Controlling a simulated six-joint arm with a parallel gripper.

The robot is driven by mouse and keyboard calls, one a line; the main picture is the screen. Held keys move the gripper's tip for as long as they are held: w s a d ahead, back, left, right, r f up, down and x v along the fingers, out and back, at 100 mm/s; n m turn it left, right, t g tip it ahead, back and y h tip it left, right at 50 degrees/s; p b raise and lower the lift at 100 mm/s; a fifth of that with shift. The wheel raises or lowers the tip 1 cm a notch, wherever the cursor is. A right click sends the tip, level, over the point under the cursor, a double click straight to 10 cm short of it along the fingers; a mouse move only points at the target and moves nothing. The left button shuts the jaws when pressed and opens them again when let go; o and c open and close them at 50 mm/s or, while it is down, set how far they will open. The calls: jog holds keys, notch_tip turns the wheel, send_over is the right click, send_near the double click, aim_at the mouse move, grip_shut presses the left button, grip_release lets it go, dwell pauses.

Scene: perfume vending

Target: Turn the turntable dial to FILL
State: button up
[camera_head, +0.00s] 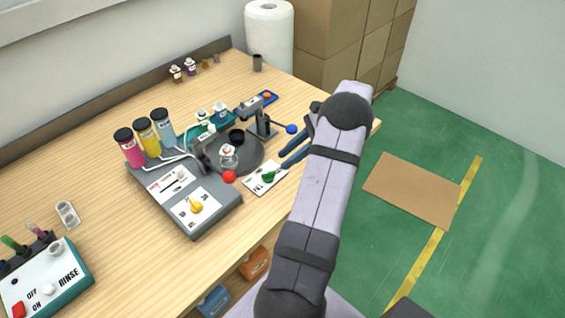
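A white card with a green dial (268,177) lies beside the round dark turntable (250,160), at the front edge of the grey machine. Its printed labels are too small to read, so I cannot tell which mark the dial points at.
The grey machine (213,218) has a yellow dial (196,207) and pink, yellow and blue bottles. A press (262,122) with a blue-ended lever (291,129) stands just behind my fingers. A rinse box (45,280) is at the lower left. The table's near edge is close by.

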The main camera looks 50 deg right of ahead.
jog(key=shift+r, duration=0.15)
notch_tip(320, 180, up, 8)
jog(key=n+g+p, duration=0.2)
jog(key=p, duration=0.3)
send_over(268, 172)
jog(key=a, duration=0.2)
jog(key=shift+s+d+f+m+g+h+p, duration=0.1)
jog(key=shift+d+f+m+h+p, duration=0.4)
jog(key=shift+f, duration=1.65)
jog(key=shift+s+d+f+m+g+h+p, duration=0.15)
jog(key=shift+d+f+h, duration=0.4)
jog(key=shift+f, duration=1.6)
jog(key=shift+s+d+f+m+g+h+p, duration=0.1)
jog(key=shift+d+f+m+h+p, duration=0.45)
jog(key=shift+f, duration=1.6)
jog(key=shift+a, duration=0.35)
grip_shut()
